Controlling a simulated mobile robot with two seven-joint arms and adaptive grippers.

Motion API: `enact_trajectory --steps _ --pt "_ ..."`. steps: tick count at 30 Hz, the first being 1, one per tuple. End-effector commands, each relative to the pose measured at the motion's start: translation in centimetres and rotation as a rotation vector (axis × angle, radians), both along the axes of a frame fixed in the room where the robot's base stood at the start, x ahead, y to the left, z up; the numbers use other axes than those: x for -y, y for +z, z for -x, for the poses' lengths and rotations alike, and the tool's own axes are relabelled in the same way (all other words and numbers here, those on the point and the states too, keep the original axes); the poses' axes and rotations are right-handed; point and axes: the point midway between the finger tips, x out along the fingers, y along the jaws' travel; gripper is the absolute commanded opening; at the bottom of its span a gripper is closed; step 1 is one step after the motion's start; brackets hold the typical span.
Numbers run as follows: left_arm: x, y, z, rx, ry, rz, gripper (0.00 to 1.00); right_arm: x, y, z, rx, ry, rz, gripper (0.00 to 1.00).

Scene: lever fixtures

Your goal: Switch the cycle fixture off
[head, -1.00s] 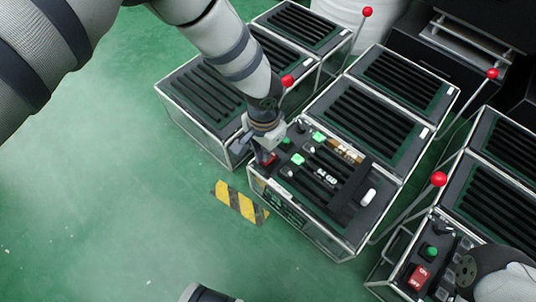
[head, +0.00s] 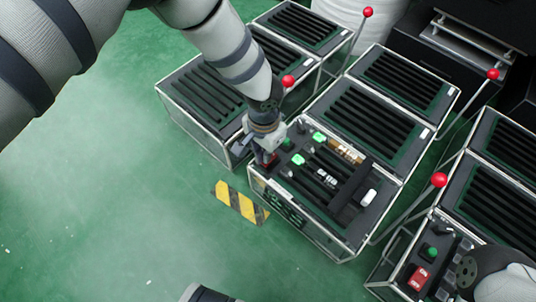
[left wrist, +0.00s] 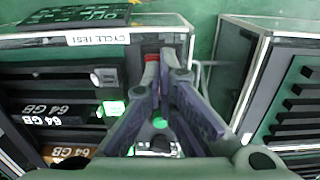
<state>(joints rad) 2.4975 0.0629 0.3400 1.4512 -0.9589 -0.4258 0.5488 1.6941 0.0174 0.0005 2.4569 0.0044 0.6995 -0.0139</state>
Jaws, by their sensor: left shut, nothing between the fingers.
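The cycle fixture (head: 312,232) is the middle glass-sided box in the head view. Its front label (left wrist: 97,37) reads "CYCLE TEST" in the left wrist view. A small red switch (head: 266,159) sits at its front left corner, and its red part (left wrist: 151,72) shows at the fingertips in the left wrist view. My left gripper (head: 268,153) is shut and empty, pointing down at this switch. It covers much of the switch, so the switch's position and any contact cannot be told. Green lights (head: 319,137) glow on the panel.
Levers with red balls (head: 288,81) rise beside the fixtures. Another fixture with a red ON/OFF switch (head: 418,277) stands at lower right, near my right arm. A ribbed box (head: 205,95) stands close on the left. The green floor in front is open, with a striped patch (head: 240,202).

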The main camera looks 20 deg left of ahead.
Motion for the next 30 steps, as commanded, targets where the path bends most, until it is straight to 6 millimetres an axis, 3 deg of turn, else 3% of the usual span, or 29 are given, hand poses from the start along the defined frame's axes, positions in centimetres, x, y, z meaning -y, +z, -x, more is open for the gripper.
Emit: enact_trajectory --steps 1,15,30 --pt "0.0 1.1 -0.1 0.005 0.001 0.0 0.0 0.0 0.6 -0.1 0.007 0.0 0.0 0.33" --pt "0.0 6.0 -0.1 0.005 -0.001 0.0 0.0 0.0 3.3 -0.4 0.042 0.0 0.0 0.33" --pt "0.0 6.3 -0.1 0.001 0.0 -0.001 0.0 0.0 3.4 -0.4 0.044 0.0 0.0 0.33"
